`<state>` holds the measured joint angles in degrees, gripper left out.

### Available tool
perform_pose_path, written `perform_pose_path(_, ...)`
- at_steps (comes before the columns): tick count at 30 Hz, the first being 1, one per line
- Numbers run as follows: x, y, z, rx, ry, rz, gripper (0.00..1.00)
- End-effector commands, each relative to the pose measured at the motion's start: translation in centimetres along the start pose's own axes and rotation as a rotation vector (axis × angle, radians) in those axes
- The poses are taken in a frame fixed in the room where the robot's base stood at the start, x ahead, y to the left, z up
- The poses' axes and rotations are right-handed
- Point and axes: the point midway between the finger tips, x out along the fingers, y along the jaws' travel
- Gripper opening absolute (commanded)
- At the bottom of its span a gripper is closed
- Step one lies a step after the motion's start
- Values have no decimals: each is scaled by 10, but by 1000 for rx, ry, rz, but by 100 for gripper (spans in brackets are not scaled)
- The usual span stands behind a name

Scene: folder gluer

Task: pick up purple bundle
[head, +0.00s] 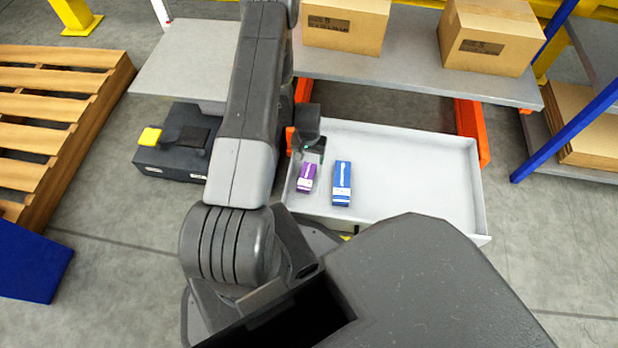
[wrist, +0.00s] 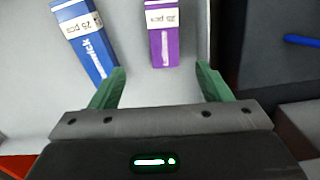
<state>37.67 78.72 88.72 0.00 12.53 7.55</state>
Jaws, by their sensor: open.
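The purple bundle (head: 307,178) lies in the left part of the grey tray (head: 410,205), with a white label band around it. In the wrist view the purple bundle (wrist: 163,45) is ahead of my gripper (wrist: 160,78), roughly midway between the lines of the two green fingers. My gripper is open and empty, and the fingers are apart from the bundle. In the head view my gripper (head: 312,152) is over the tray, just beyond the purple bundle. How high it is above the bundle is hard to tell.
A blue bundle (head: 342,184) lies just right of the purple one; it also shows in the wrist view (wrist: 85,40). The tray's left wall is close to the purple bundle. The tray's right side is empty. Cardboard boxes (head: 345,27) stand on a shelf behind.

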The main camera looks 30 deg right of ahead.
Motion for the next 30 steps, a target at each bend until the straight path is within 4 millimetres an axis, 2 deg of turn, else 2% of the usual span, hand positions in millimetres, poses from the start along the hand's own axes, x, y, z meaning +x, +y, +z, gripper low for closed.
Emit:
perform_pose_path(1,16,0,1,0,-3,0,71)
perform_pose_path(7,52,0,1,0,-2,0,71)
perform_pose_path(17,75,-2,1,-1,-1,0,71)
perform_pose_path(25,114,-7,3,0,-2,0,71)
perform_pose_path(30,118,-7,2,0,0,0,71)
